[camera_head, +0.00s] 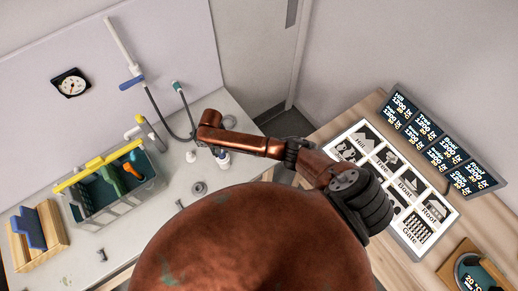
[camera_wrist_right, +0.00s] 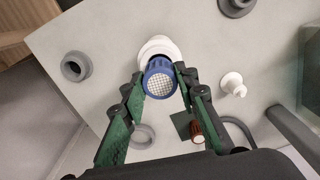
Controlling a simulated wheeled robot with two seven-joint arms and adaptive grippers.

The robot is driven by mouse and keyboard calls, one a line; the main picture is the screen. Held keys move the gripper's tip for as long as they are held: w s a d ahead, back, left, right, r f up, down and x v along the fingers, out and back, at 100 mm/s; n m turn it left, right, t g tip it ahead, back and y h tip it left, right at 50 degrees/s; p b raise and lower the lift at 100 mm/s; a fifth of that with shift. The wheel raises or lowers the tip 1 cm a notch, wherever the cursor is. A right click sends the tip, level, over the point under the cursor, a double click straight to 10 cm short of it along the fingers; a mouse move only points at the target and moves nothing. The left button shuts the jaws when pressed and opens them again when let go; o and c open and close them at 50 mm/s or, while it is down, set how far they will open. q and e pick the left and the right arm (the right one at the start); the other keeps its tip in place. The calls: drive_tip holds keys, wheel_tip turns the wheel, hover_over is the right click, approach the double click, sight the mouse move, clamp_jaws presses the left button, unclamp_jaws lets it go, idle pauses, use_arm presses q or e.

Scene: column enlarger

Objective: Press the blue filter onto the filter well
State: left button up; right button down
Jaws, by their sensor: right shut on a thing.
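The blue filter (camera_wrist_right: 160,80), with a pale mesh face, is between the green fingers of my right gripper (camera_wrist_right: 161,76) in the right wrist view. The gripper is shut on it. A white round fitting, seemingly the filter well (camera_wrist_right: 157,47), shows right behind the filter and lines up closely with it. Whether the filter is seated or only close to the fitting, I cannot tell. In the head view my right arm reaches over the bench, and the white fitting (camera_head: 223,161) shows small below its end. My left gripper is not in view.
A grey toolbox (camera_head: 123,208) with a yellow handle and a wooden block with a blue piece (camera_head: 29,228) stand left on the bench. A white peg (camera_wrist_right: 233,83) and grey rings (camera_wrist_right: 76,66) surround the fitting. A lit label panel (camera_head: 433,207) lies on the wooden desk.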

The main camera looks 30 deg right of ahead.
drive_tip(key=shift+f+b, duration=0.3)
drive_tip(key=shift+f, duration=0.7)
drive_tip(key=c, duration=1.4)
unclamp_jaws()
drive_tip(key=shift+c, duration=0.2)
drive_tip(key=shift+r+p, duration=0.45)
drive_tip(key=shift+r, duration=3.55)
